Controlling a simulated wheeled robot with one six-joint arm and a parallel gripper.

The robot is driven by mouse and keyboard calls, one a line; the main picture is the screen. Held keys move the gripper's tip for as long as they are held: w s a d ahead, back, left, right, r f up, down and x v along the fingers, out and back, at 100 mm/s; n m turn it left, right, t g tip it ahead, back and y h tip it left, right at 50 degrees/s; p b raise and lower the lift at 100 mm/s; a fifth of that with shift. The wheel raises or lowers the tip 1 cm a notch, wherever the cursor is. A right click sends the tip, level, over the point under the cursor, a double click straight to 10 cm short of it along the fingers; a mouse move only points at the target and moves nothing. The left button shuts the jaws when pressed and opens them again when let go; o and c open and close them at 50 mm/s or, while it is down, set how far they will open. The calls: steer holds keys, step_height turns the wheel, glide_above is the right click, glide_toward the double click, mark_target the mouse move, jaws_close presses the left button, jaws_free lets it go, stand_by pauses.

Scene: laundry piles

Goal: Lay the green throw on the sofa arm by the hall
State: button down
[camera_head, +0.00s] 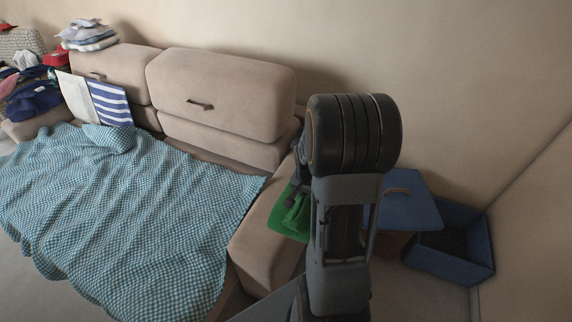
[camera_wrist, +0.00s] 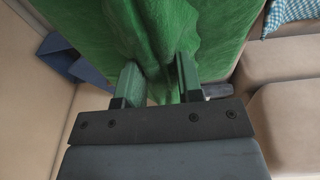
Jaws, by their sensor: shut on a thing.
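The green throw (camera_head: 284,222) shows beside and partly over the right-hand sofa arm (camera_head: 262,246); my arm hides part of it. In the wrist view the throw (camera_wrist: 222,30) spreads across the top, with a bunched fold between my fingers. My gripper (camera_wrist: 158,82) is shut on that fold. In the head view my gripper (camera_head: 297,192) is mostly hidden behind my wrist, just above the sofa arm. I cannot tell whether the throw's weight rests on the arm.
A blue checked blanket (camera_head: 125,200) covers the sofa seat. A striped cushion (camera_head: 111,103) leans on the left backrest. Folded clothes (camera_head: 88,35) sit on top. A blue open bin (camera_head: 456,268) and a blue lidded box (camera_head: 412,205) stand at right by the wall.

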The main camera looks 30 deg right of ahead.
mark_target(282, 189)
steer(key=w+a+f, duration=0.1)
steer(key=w, duration=0.1)
steer(key=w+a+f, duration=0.1)
steer(key=w+a, duration=0.1)
steer(key=w, duration=0.1)
steer(key=w+a+f, duration=0.1)
steer(key=w+a, duration=0.1)
steer(key=shift+w+f, duration=0.25)
steer(key=shift+w, duration=0.1)
steer(key=w+a+f, duration=0.2)
steer(key=w+f, duration=0.2)
steer(key=f, duration=0.5)
steer(key=shift+w+a+p, duration=0.2)
steer(key=shift+a+p, duration=0.2)
steer(key=shift+p, duration=0.05)
steer(key=shift+f, duration=0.25)
steer(key=c, duration=0.8)
jaws_free()
